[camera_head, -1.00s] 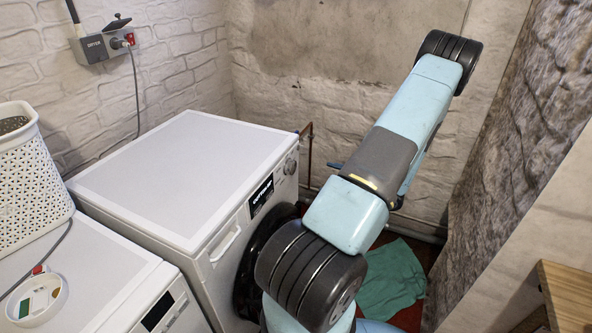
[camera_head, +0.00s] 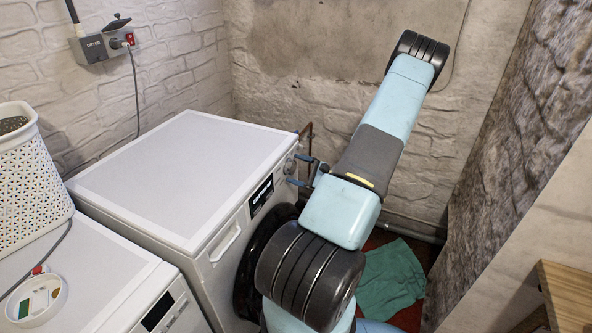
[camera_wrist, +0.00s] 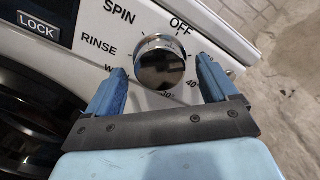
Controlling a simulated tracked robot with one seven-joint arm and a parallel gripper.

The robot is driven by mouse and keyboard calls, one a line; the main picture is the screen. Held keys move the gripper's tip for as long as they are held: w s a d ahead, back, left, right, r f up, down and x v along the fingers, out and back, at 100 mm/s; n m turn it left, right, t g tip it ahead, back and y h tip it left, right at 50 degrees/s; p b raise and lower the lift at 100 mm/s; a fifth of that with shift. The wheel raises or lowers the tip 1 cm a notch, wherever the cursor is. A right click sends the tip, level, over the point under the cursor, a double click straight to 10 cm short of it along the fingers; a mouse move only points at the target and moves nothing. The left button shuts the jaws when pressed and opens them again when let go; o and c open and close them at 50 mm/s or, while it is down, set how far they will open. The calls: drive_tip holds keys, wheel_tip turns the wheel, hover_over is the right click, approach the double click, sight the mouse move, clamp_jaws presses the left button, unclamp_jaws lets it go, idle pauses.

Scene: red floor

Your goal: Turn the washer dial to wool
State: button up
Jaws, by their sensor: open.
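The washer dial (camera_wrist: 160,64) is a round chrome knob on the white front panel, seen large in the wrist view. Labels SPIN, RINSE, OFF, a 30° and a 40° stand around it. A label starting with W (camera_wrist: 107,69) is mostly hidden by my left finger. I cannot make out where the dial points. My gripper (camera_wrist: 161,68) is open, its two blue fingers on either side of the dial with gaps. In the head view my gripper (camera_head: 299,170) is at the right front edge of the washer (camera_head: 165,170).
A dark display reading LOCK (camera_wrist: 40,25) and the dark door (camera_wrist: 25,125) lie left of the dial. A second white machine (camera_head: 80,275) stands at the left, with a white basket (camera_head: 35,190) on it. A green cloth (camera_head: 392,280) lies on the floor.

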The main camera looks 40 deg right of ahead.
drive_tip(key=shift+w+a, duration=0.2)
drive_tip(key=shift+w, duration=0.2)
drive_tip(key=c, duration=1)
